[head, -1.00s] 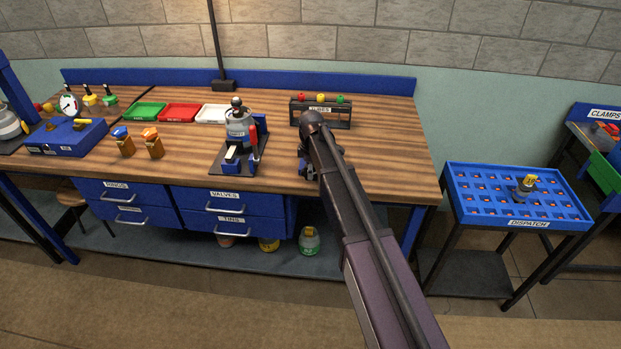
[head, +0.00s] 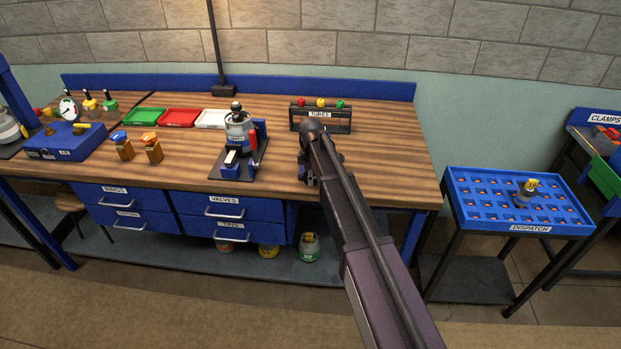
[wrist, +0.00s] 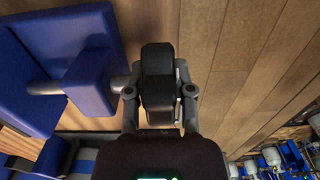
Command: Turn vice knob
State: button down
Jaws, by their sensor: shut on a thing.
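The blue vice (head: 232,170) stands on the wooden bench, with a grey canister (head: 237,132) in or above it. In the wrist view, large blue vice parts (wrist: 95,82) fill the left side, with a grey rod (wrist: 45,88) running through a blue block towards my gripper.
A tube rack (head: 320,118) stands behind my gripper. Green, red and white trays (head: 180,118) lie at the back, left of the vice. Brass-coloured parts and a blue box (head: 62,143) are farther left. A blue dispatch tray (head: 487,217) stands right of the bench.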

jog(key=shift+y, duration=0.5)
jog(key=c, duration=0.8)
grip_release()
jog(key=shift+o, duration=0.2)
jog(key=shift+h, duration=0.4)
